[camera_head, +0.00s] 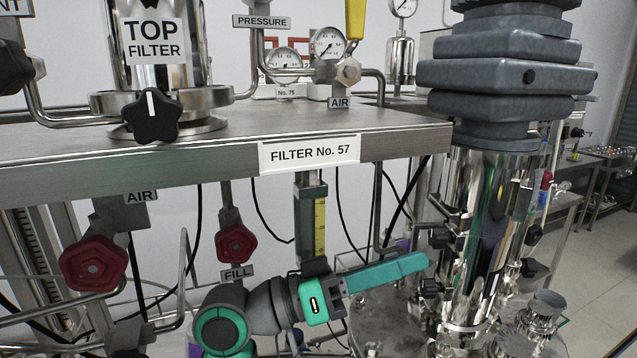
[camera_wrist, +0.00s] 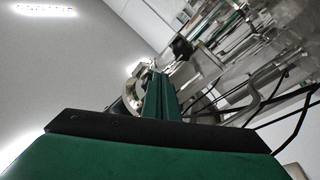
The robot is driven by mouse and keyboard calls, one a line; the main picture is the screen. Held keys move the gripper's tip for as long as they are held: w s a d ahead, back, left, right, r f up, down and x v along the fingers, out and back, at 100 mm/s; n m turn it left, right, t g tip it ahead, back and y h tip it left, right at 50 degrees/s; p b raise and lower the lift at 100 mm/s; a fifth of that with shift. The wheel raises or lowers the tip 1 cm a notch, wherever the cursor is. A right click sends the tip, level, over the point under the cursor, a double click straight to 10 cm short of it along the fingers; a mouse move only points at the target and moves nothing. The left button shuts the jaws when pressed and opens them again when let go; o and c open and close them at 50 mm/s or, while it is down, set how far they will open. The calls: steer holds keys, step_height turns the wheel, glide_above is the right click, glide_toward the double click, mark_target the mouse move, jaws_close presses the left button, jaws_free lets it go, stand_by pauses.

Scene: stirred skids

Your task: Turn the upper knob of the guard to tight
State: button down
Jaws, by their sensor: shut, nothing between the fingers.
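The guard is a clear, shiny cylinder (camera_head: 478,215) under the grey bellows at the right of the head view. Black knobs sit on its left side: an upper one (camera_head: 438,237) and a lower one (camera_head: 430,288). More dark knobs show on its right side. My gripper (camera_head: 420,262) is shut and empty, its teal fingers pointing right. In the picture its tips lie just below the upper knob and above the lower one; I cannot tell whether they touch anything. The wrist view shows the shut fingers (camera_wrist: 158,95) and a black knob (camera_wrist: 182,46) beyond them, apart in the picture.
A metal shelf (camera_head: 220,150) labelled FILTER No. 57 runs above my arm. Red valve knobs (camera_head: 93,263) hang below it at left. Grey bellows (camera_head: 505,75) top the guard. Steel fittings (camera_head: 535,315) stand at lower right. Open floor shows at far right.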

steer(key=a, duration=0.4)
steer(key=shift+s+a, duration=0.15)
steer(key=shift+a, duration=0.25)
steer(key=shift+f, duration=0.1)
